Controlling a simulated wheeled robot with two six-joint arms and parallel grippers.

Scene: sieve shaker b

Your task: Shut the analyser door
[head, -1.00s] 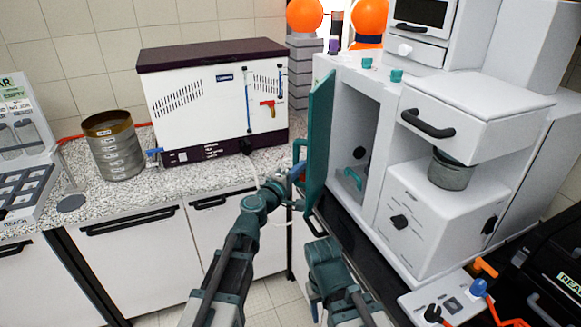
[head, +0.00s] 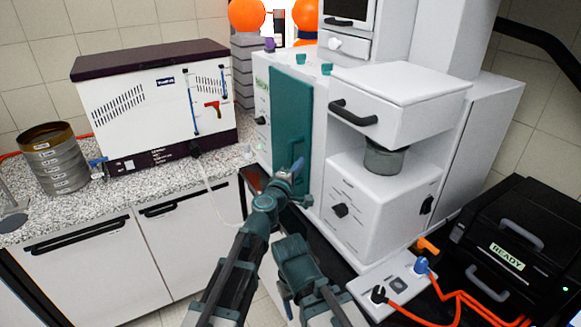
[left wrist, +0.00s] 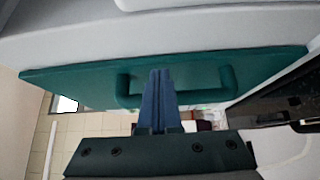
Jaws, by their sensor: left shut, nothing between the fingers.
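The analyser (head: 262,112) is a tall white cabinet with a teal door (head: 291,120) on its left front. In the head view the door lies about flat against the cabinet front and covers the opening. I cannot tell whether a thin gap remains. My left gripper (head: 297,168) is shut and empty at the lower part of the door. In the left wrist view the shut blue fingers (left wrist: 159,85) reach to the door (left wrist: 245,62), between the ends of its teal handle (left wrist: 124,90). Whether they touch it is unclear. My right gripper is not in view.
A white unit with a drawer (head: 400,100) stands right of the door. A black device labelled READY (head: 520,240) and a socket strip (head: 395,283) with orange cables are at lower right. A white box with a dark lid (head: 150,105) and stacked sieves (head: 60,165) stand on the left counter.

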